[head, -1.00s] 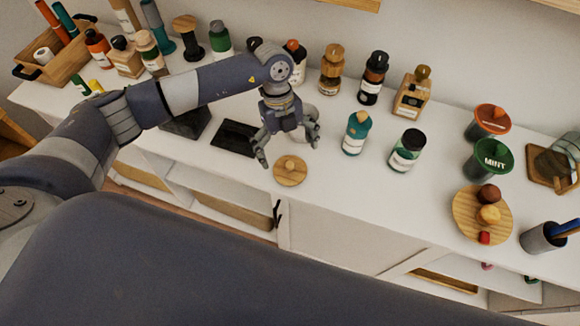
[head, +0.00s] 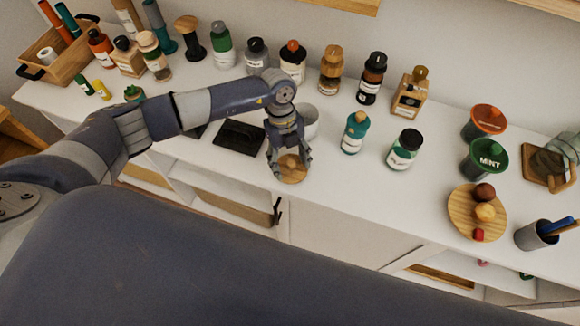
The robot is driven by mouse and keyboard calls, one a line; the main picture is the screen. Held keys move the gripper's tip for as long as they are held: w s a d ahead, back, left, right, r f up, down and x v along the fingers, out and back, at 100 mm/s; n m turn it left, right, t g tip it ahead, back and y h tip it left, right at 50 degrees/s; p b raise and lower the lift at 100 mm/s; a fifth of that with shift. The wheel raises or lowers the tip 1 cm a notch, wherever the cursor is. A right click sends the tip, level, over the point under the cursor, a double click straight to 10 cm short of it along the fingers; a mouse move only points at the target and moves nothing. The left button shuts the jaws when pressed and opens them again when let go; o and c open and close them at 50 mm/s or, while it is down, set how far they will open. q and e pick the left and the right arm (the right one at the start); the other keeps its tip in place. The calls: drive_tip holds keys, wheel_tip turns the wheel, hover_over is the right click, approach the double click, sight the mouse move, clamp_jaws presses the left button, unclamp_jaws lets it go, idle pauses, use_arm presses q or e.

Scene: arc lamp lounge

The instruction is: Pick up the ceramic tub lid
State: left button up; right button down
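The ceramic tub lid (head: 292,178) looks like a round wooden disc with a small knob, lying on the white counter near its front edge. My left gripper (head: 290,164) points down right over it, with a finger on either side. The fingers cover part of the lid, and I cannot tell whether they touch it or have closed on it. A pale, open round tub (head: 309,122) stands just behind the gripper, partly hidden by it. My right gripper is not in view.
A black tray (head: 240,138) lies left of the lid. A teal bottle (head: 354,132) and a green-labelled jar (head: 404,150) stand to the right. Several bottles line the back. A round wooden board (head: 461,216) with small items is at the right. The counter between lid and board is clear.

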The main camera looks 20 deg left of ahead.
use_arm(q)
drive_tip(key=shift+s+f, duration=0.25)
drive_tip(key=shift+s, duration=0.05)
drive_tip(key=shift+c, duration=1.1)
drive_tip(key=shift+s+f, duration=0.1)
drive_tip(key=shift+c, duration=0.3)
